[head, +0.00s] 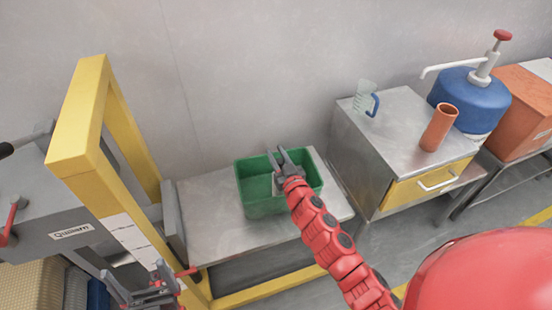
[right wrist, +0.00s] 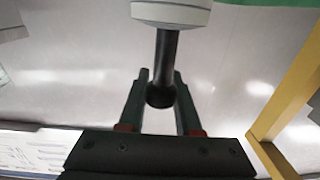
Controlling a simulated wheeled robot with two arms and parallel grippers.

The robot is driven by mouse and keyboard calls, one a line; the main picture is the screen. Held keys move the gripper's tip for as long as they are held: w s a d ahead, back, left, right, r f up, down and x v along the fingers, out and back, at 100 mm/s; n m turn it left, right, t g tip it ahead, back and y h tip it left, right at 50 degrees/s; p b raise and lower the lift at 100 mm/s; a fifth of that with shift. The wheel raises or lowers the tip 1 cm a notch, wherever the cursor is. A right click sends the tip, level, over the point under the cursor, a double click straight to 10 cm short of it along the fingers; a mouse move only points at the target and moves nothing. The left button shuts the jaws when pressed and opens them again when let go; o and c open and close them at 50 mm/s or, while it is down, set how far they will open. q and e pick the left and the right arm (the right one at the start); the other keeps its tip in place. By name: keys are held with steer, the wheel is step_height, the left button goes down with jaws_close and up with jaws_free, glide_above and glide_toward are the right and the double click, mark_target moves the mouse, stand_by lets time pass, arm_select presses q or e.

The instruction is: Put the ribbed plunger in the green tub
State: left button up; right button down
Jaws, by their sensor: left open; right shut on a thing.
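The green tub (head: 262,205) stands on a low grey metal bench. My right gripper (head: 284,160) is over the tub in the head view. In the right wrist view my right gripper (right wrist: 160,95) is shut on the ribbed plunger, whose dark stem (right wrist: 167,60) with a rounded end lies between the fingers. A pale disc-shaped part of the plunger (right wrist: 170,12) shows at the top edge. In the head view I cannot make out the plunger clearly. My left gripper (head: 140,290) is open and empty at the lower left, near the yellow frame.
A yellow frame (head: 75,135) with a grey machine stands left of the bench (head: 200,215). To the right, a metal cabinet (head: 375,150) bears a clear jug (head: 364,98) and an orange cup (head: 438,128). A blue pump container (head: 470,98) and an orange box (head: 525,100) stand beyond.

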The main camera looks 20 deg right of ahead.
steer(key=shift+f, duration=0.45)
steer(key=shift+f, duration=0.15)
steer(key=c, duration=0.6)
jaws_free()
